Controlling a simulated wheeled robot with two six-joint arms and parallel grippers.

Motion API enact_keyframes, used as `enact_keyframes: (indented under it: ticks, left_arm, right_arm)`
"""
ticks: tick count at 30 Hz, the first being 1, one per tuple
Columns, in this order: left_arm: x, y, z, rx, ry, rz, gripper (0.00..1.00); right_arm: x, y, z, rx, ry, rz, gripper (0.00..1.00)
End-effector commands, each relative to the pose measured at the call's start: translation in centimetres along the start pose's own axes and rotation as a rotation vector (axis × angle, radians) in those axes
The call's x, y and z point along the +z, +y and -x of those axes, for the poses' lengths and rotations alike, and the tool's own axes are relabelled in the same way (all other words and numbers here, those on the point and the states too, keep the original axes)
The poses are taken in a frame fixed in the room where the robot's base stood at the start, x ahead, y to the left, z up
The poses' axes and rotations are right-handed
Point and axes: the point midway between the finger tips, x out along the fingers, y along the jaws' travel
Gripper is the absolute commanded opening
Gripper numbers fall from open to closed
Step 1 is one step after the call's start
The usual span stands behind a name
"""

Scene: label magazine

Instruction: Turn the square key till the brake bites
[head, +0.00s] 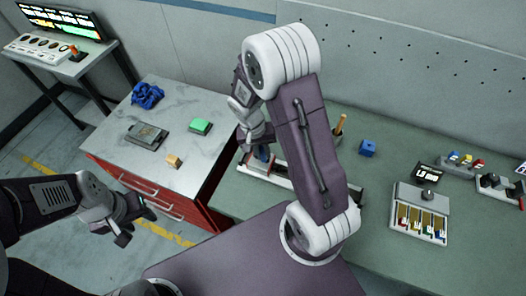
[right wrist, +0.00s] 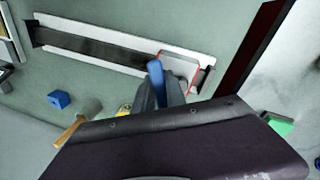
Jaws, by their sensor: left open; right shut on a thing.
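My right gripper (right wrist: 158,93) is shut on a blue upright piece (right wrist: 155,72), which looks like the square key's grip. The blue piece also shows in the head view (head: 263,153), partly hidden by my gripper. It stands at the red-edged white block (right wrist: 180,68) at one end of a long white rail with a dark slot (right wrist: 100,43). How the key's lower end sits in the block is hidden. In the head view my right arm covers much of the rail (head: 275,179). My left gripper (head: 132,222) is open and empty, left of the red cabinet.
A blue cube (head: 367,148) and a wooden-handled tool (head: 340,125) stand behind the rail. A tray with coloured slots (head: 420,212) is on the right. The red cabinet's top (head: 175,105) holds a green block (head: 200,127), a wooden block (head: 173,161) and blue coils (head: 147,95).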

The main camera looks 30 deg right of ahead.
Motion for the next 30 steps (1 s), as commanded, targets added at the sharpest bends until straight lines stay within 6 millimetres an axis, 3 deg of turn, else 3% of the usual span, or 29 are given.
enact_keyframes:
  ticks: [10,21,30]
  left_arm:
    - [0.0,0.0,-0.1,0.0,0.0,0.0,0.47]
    - [0.1,0.0,-1.4,0.0,0.0,0.0,0.47]
    - [0.1,0.0,-1.3,0.0,0.0,0.0,0.47]
  right_arm:
    - [-0.1,0.0,0.0,-0.003,0.002,-0.008,0.0]
    - [-0.1,-0.1,-0.1,-0.046,0.002,-0.238,0.0]
    - [-0.1,-0.1,-0.1,-0.05,0.001,-0.259,0.0]
